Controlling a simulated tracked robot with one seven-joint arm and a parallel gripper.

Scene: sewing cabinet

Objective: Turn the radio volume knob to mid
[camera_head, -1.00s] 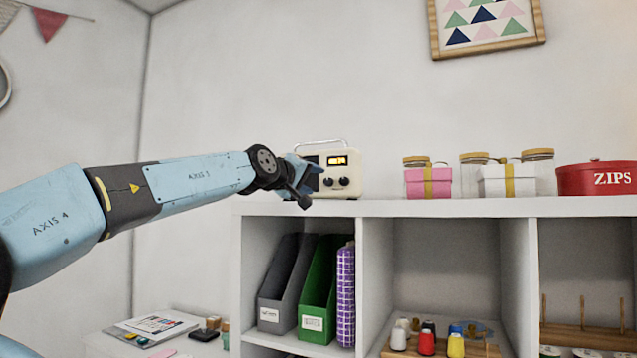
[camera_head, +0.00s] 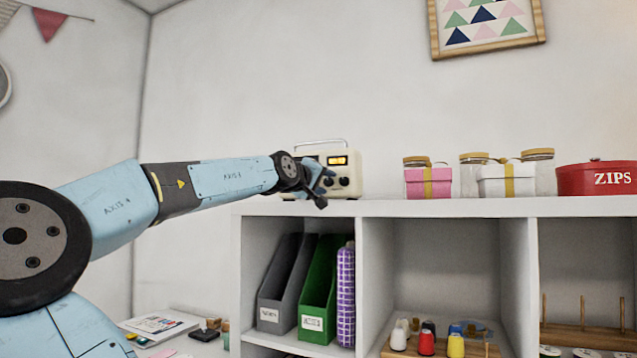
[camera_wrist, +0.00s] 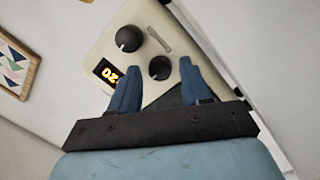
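The cream radio (camera_head: 352,161) stands on top of the white shelf unit, with a lit orange display and two black knobs on its front. My gripper (camera_head: 326,178) is in front of the radio, hiding much of its left part. In the wrist view my gripper (camera_wrist: 160,66) is open. Its two blue fingers lie to either side of the knob nearer the dark speaker panel (camera_wrist: 172,98), apparently not touching it. This nearer knob (camera_wrist: 160,67) and the other knob (camera_wrist: 128,38) both show there. The display (camera_wrist: 107,72) is partly behind the left finger.
A pink box (camera_head: 415,182), a white box (camera_head: 494,180), glass jars and a red ZIPS tin (camera_head: 590,178) stand right of the radio. Below, the shelf unit (camera_head: 450,208) holds file holders (camera_head: 318,290) and thread spools. The wall is close behind the radio.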

